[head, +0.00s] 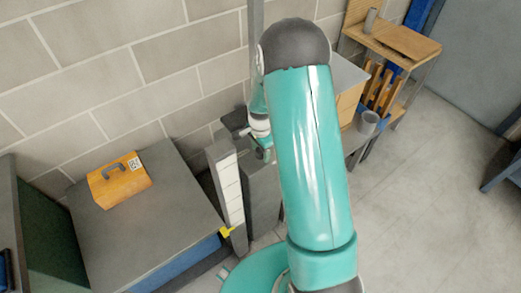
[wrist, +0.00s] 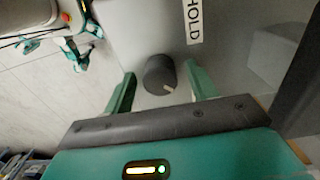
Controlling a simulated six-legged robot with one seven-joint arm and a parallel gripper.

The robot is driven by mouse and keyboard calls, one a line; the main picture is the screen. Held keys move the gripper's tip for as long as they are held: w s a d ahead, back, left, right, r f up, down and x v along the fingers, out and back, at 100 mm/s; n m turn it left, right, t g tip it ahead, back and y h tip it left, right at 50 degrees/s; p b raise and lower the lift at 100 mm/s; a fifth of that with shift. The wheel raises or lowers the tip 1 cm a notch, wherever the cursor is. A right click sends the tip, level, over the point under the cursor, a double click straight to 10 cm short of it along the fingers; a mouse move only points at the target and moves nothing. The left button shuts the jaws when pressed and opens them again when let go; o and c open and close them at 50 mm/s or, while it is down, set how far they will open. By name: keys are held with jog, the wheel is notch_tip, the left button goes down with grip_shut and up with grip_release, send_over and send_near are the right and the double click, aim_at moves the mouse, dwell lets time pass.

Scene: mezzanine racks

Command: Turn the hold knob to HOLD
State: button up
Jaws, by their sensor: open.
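The hold knob (wrist: 159,76) is a dark round knob on a grey panel (wrist: 150,25) in the wrist view. A pale pointer mark on its face points to the lower right. A white label reading HOLD (wrist: 194,20) is above it and to the right. My gripper (wrist: 161,71) is open, with one green finger on each side of the knob. Gaps show between the fingers and the knob, so it is not gripped. In the head view my arm hides the knob and most of the gripper.
In the head view an orange case (head: 120,183) with a handle sits on a grey-topped bench (head: 165,215) at the left. A wooden shelf unit (head: 405,42) stands at the back right. A grey cup-like container (head: 368,123) is nearer.

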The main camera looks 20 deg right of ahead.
jog(key=shift+f, duration=0.1)
jog(key=c, duration=1)
jog(key=shift+n, duration=0.3)
jog(key=n, duration=1.3)
jog(key=shift+n, duration=2.2)
